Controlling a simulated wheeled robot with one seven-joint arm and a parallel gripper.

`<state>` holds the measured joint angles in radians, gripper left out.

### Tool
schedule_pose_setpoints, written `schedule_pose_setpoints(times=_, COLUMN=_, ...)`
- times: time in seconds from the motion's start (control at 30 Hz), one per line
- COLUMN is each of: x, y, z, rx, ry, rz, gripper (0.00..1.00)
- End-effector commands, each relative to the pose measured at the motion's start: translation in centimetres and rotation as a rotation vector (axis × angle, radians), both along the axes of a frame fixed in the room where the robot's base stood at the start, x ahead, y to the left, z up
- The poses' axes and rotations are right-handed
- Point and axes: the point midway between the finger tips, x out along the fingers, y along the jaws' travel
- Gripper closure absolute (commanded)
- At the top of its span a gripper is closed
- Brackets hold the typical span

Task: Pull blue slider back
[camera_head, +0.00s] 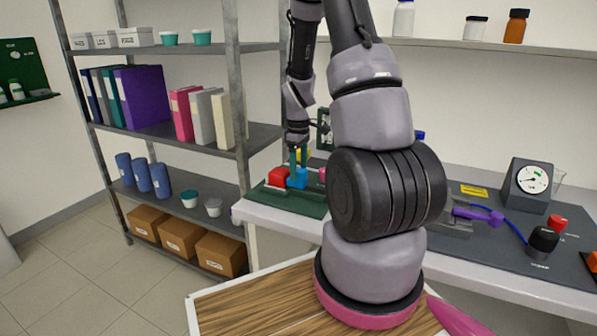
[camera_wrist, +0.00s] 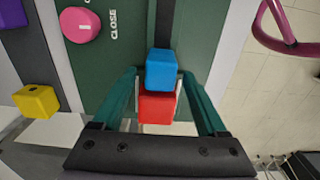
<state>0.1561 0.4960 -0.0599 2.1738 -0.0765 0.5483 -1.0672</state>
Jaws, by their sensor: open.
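The blue slider (camera_head: 297,178) is a small blue block on the green panel (camera_head: 312,203), right beside a red block (camera_head: 279,176). In the wrist view the blue slider (camera_wrist: 161,69) sits at the end of a dark slot, with the red block (camera_wrist: 157,107) just below it in the picture. My gripper (camera_wrist: 158,82) is open. Its two green fingers stand on either side of the blocks, with the tips near the blue slider's sides. Contact with the blue slider cannot be told. In the head view my gripper (camera_head: 297,158) is over the blue slider, and my arm hides part of the panel.
A pink knob (camera_wrist: 80,24) beside the word CLOSE and a yellow block (camera_wrist: 37,101) are left in the wrist view. A pink curved handle (camera_wrist: 283,40) is right. A gauge (camera_head: 531,180) and a purple-handled valve (camera_head: 478,215) stand right on the bench. Shelves (camera_head: 180,48) stand left.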

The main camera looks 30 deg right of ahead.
Motion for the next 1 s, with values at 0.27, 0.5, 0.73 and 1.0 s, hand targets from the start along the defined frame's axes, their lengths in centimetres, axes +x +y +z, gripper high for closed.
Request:
schedule_pose_setpoints(times=0.27, x=-0.03, y=0.00, z=-0.99, rx=0.000, ry=0.000, rz=0.000, gripper=0.25)
schedule_pose_setpoints(times=0.5, x=-0.04, y=0.00, z=-0.96, rx=0.000, ry=0.000, rz=0.000, gripper=0.63)
schedule_pose_setpoints(times=0.73, x=-0.02, y=0.00, z=-0.95, rx=0.000, ry=0.000, rz=0.000, gripper=1.00)
schedule_pose_setpoints(times=1.0, x=-0.02, y=-0.01, z=-0.94, rx=-0.001, ry=-0.001, rz=0.000, gripper=1.00)
